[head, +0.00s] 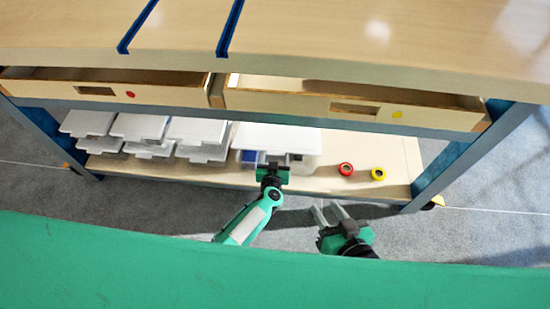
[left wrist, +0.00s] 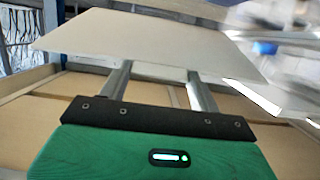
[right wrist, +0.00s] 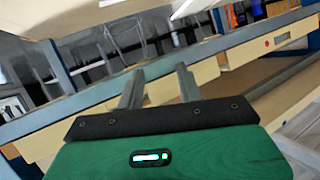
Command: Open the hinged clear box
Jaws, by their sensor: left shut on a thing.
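The clear box (head: 306,167) stands on the lower shelf, right of the other boxes. I cannot tell how far the lid is raised. My left gripper (head: 272,168) is at the front edge of this box, shut on the lid. In the left wrist view the lid is a broad pale panel (left wrist: 150,45) that hides the fingertips. My right gripper (head: 330,214) is open and empty, in front of the shelf and right of the box.
Several white-lidded boxes (head: 140,127) are stacked left on the shelf (head: 395,155). A red roll (head: 346,169) and a yellow roll (head: 378,173) lie to the right. Two partly open drawers (head: 350,103) and the bench top (head: 330,30) overhang the shelf. A blue leg (head: 465,155) stands right.

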